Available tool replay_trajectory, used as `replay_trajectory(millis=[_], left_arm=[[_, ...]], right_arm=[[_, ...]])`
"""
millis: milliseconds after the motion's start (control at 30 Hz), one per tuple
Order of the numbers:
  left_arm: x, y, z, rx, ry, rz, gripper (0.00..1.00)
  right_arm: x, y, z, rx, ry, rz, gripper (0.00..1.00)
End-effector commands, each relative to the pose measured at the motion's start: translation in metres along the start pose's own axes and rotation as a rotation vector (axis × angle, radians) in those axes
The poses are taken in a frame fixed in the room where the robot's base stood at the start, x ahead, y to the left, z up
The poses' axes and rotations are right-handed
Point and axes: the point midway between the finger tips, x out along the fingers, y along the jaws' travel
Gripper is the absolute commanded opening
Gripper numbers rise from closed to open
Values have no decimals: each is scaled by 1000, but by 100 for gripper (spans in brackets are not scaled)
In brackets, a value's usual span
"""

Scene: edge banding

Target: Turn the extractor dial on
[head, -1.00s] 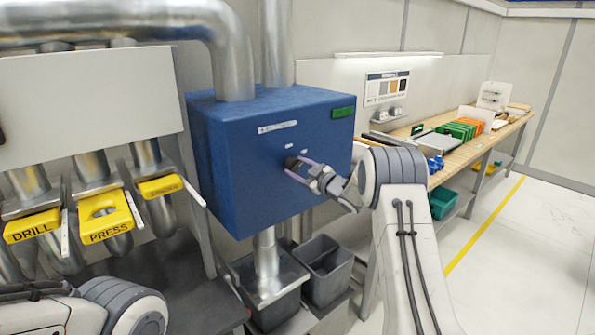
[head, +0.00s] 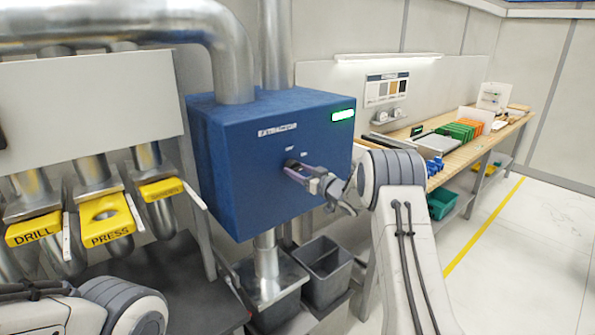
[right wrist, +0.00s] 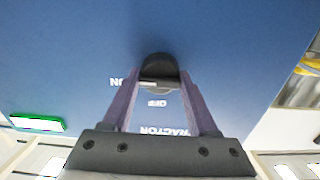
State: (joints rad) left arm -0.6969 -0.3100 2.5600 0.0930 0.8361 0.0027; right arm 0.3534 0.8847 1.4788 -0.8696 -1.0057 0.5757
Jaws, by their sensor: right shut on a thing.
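The blue extractor box (head: 265,185) hangs on the wall with the label EXTRACTOR on its front. Its dark dial (head: 291,165) is low on the front face, with small OFF and ON marks beside it. In the right wrist view the dial (right wrist: 160,70) is between the fingertips. My right gripper (head: 296,170) is shut on the dial (right wrist: 158,84). A green indicator (head: 343,115) at the box's upper right is brightly lit; it also glows in the right wrist view (right wrist: 37,124). My left gripper is out of view; only part of that arm shows at lower left.
Yellow gates labelled DRILL (head: 33,229) and PRESS (head: 106,220) sit on ducts at left. Metal pipes (head: 235,60) rise from the box. Grey bins (head: 325,270) stand below it. A wooden workbench (head: 475,140) with parts runs along the right wall.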

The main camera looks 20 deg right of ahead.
Motion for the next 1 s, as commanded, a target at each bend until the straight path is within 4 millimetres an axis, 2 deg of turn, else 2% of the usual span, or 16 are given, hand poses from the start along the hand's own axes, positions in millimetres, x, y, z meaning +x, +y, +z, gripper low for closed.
replay_trajectory(millis=[367,400,467,500,833,1000], left_arm=[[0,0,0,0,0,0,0],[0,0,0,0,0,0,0],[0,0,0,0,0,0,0],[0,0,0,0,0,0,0],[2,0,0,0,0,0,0],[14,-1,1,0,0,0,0]], right_arm=[[-1,0,4,11,-6,1,4],[-1,0,4,11,-6,0,63],[-1,0,4,10,-6,0,86],[0,0,3,9,-5,0,89],[-2,0,2,7,-2,0,89],[-23,1,4,6,-2,2,89]])
